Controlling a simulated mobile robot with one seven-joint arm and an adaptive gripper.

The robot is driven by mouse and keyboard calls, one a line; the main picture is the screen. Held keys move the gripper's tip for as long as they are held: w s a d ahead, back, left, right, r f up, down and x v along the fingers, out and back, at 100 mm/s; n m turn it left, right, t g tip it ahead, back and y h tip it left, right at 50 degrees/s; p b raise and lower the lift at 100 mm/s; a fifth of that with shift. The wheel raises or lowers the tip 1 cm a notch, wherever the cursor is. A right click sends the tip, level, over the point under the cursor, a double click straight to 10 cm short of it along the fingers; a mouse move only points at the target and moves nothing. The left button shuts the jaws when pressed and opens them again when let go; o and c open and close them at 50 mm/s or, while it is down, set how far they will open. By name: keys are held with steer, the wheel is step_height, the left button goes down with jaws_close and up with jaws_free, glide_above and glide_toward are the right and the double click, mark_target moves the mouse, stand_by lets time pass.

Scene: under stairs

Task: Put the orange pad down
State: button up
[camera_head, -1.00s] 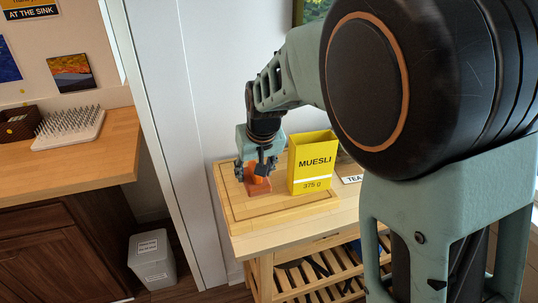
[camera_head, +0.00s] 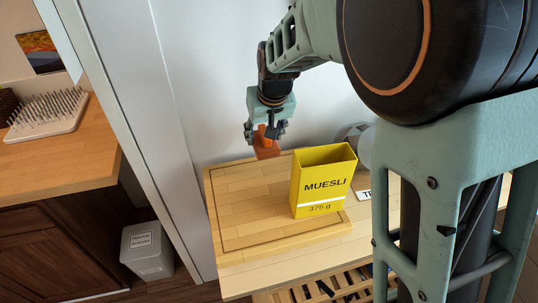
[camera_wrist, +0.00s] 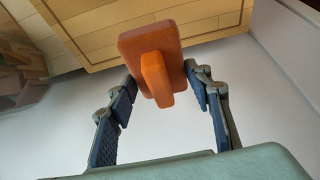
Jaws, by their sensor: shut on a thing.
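The orange pad (camera_head: 265,147) is a flat block with a raised grip bar on one face. My gripper (camera_head: 266,130) is shut on it and holds it near the board's far edge, by the white wall. In the wrist view the pad (camera_wrist: 150,42) sits between the fingertips of my gripper (camera_wrist: 160,82), its bar facing the camera. The wooden board (camera_head: 262,190) lies on the table, and the pad appears raised above it. The gap under the pad is hard to judge.
A yellow muesli box (camera_head: 322,183) stands on the board's right part. A TEA label (camera_head: 364,195) and a round object (camera_head: 358,142) are right of it. The board's left and front are clear. A white bin (camera_head: 147,250) stands on the floor at left.

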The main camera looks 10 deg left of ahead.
mark_target(268, 146)
steer(key=shift+s+f, duration=0.1)
steer(key=shift+f, duration=4.7)
steer(key=o, duration=1.2)
steer(key=shift+o, duration=0.2)
steer(key=shift+r, duration=0.5)
steer(key=v, duration=1.1)
steer(key=shift+s+d+r, duration=0.1)
steer(key=shift+s+r, duration=0.05)
